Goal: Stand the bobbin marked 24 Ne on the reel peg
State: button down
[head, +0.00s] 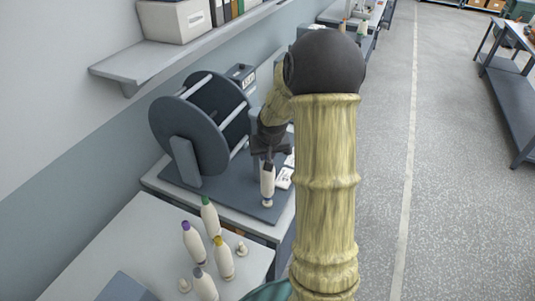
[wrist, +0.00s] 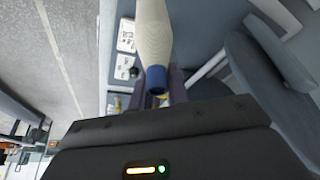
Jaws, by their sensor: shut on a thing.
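My gripper (head: 269,149) points down beside the reel winder and is shut on a white tapered bobbin (head: 267,186). In the wrist view the same bobbin (wrist: 154,35) has a blue end (wrist: 156,79) between the fingers of my gripper (wrist: 165,84). The bobbin hangs upright, its lower end close over the winder's base plate (head: 236,203). No 24 Ne mark can be read on it. The reel peg cannot be made out; I cannot tell whether the bobbin's foot touches anything.
The large reel (head: 187,135) stands left of my gripper. White cards (head: 285,178) lie just right of the bobbin. On the near table (head: 105,240) stand several bobbins, with green (head: 208,215), purple (head: 193,243) and yellow (head: 222,258) tops. A shelf (head: 150,62) juts from the wall.

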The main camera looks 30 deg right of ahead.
jog(key=shift+f+b, duration=0.9)
jog(key=shift+f, duration=0.3)
jog(key=c, duration=1.3)
grip_release()
jog(key=shift+r, duration=0.1)
jog(key=b+v, duration=0.2)
jog(key=v, duration=1.5)
jog(key=shift+s+a+r, duration=0.1)
jog(key=shift+s, duration=0.05)
jog(key=s+a+f+n, duration=0.1)
jog(key=s+a+f, duration=0.3)
jog(key=s+a+f+n+g, duration=0.1)
jog(key=s+a+f, duration=0.3)
jog(key=a+f, duration=0.1)
jog(key=s+a+f+n+y, duration=0.1)
jog(key=s+a+f, duration=0.3)
jog(key=shift+s+a+f+g, duration=0.25)
jog(key=shift+s+f+g, duration=0.05)
jog(key=shift+s+f, duration=0.1)
